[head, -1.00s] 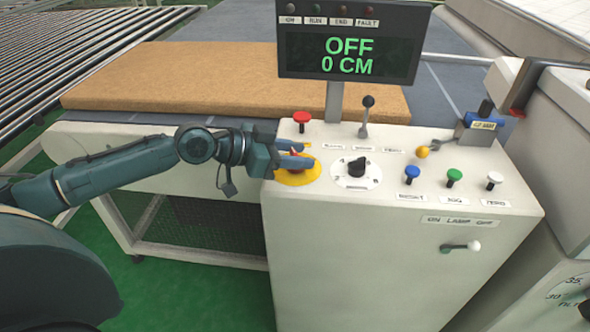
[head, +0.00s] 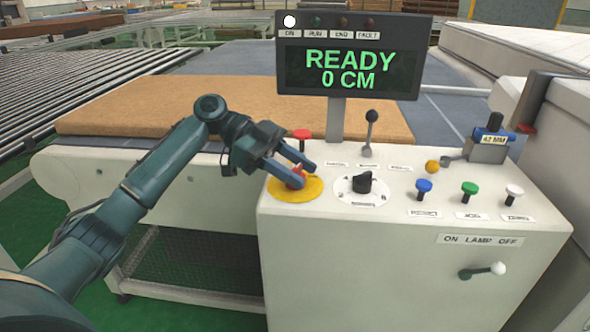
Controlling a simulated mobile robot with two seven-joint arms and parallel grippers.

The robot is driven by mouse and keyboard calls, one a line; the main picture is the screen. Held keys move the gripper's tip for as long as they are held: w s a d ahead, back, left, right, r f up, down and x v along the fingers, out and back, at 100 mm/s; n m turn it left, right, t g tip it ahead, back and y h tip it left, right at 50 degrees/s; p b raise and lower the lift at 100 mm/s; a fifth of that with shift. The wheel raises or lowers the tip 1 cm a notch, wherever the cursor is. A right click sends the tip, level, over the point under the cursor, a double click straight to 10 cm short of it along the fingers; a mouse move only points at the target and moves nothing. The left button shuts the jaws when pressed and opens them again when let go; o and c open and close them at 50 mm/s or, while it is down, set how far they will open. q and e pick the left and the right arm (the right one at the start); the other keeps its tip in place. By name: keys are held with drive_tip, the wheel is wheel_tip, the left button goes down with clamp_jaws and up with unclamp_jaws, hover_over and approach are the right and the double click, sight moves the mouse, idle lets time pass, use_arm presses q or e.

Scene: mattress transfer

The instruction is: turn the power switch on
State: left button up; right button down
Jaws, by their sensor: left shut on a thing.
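The power switch is a red knob (head: 295,181) on a round yellow plate (head: 283,193), at the left of the white control panel's top. My left gripper (head: 307,178) is shut on the red knob, one finger on each side. The fingers hide much of the knob, so its angle cannot be told. The display (head: 347,71) reads READY and 0 CM, and the white ON lamp (head: 290,21) above it is lit. My right gripper is not in view.
A red button (head: 301,134) and a black-knobbed lever (head: 370,130) stand behind the yellow plate. A black rotary dial (head: 362,183) is just to its right. Blue, green and white buttons (head: 469,189) stand further right. A tan mattress (head: 180,107) lies behind.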

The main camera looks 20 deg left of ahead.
use_arm(q)
drive_tip(key=m+g, duration=0.1)
drive_tip(key=g, duration=0.1)
drive_tip(key=m+g+p, duration=0.1)
drive_tip(key=m, duration=0.1)
drive_tip(key=shift+d+r+g+y, duration=0.1)
drive_tip(key=shift+r+g+y, duration=0.1)
drive_tip(key=shift+g+y, duration=0.15)
drive_tip(key=shift+f+m+g+y+p, duration=0.1)
drive_tip(key=shift+m+g+y+p, duration=0.35)
drive_tip(key=shift+m+g+p, duration=0.45)
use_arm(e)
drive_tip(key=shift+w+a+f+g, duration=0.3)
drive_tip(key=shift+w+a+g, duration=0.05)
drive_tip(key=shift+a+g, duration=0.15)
use_arm(q)
drive_tip(key=shift+f+m+g, duration=0.1)
drive_tip(key=shift+m+g, duration=0.15)
drive_tip(key=shift+m, duration=0.05)
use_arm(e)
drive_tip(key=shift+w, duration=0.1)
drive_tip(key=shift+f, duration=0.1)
use_arm(q)
drive_tip(key=o, duration=1)
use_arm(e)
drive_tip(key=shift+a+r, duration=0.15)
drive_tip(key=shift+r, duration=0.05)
